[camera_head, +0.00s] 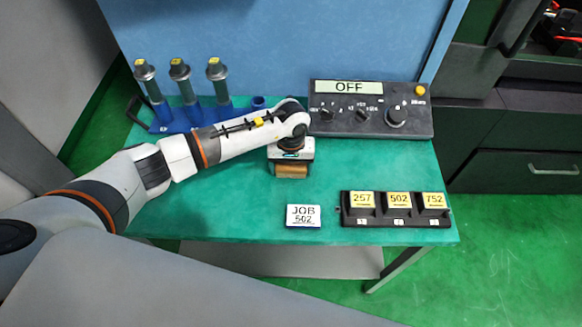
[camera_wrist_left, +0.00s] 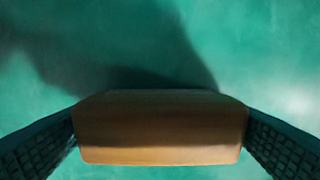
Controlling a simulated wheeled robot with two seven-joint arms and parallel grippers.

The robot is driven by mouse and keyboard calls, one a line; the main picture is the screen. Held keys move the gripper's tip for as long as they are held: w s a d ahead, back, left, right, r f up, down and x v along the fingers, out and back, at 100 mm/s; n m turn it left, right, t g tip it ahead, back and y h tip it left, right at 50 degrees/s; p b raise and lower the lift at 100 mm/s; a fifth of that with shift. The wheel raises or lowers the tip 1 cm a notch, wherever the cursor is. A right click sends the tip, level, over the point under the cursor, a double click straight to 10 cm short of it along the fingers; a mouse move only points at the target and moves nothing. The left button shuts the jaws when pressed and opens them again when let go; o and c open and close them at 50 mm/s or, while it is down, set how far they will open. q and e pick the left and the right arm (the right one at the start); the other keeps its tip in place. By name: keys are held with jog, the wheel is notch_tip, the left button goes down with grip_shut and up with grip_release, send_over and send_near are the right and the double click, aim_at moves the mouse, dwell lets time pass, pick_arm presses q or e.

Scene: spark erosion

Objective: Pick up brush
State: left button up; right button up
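The brush shows as a brown wooden block (camera_head: 291,171) under my left gripper, near the middle of the green table. In the left wrist view the wooden block (camera_wrist_left: 160,128) fills the space between the two dark, textured fingers. Both fingers meet its ends, with no gap seen. My left gripper (camera_head: 292,166) points down and is shut on it. Bristles are hidden below the wood, and I cannot tell whether the brush touches the table. My right gripper is not in view.
A black control box (camera_head: 371,112) marked OFF stands at the back right. A blue rack (camera_head: 183,124) with several grey, yellow-topped tools is at the back left. A JOB 502 card (camera_head: 303,215) and a black holder (camera_head: 396,219) labelled 257, 502, 752 lie near the front edge.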

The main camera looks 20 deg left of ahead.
aim_at(291, 165)
pick_arm(q)
jog(key=c, duration=0.6)
jog(key=shift+r, duration=0.1)
notch_tip(291, 165, up, 9)
jog(key=b, duration=0.3)
jog(key=shift+r, duration=0.45)
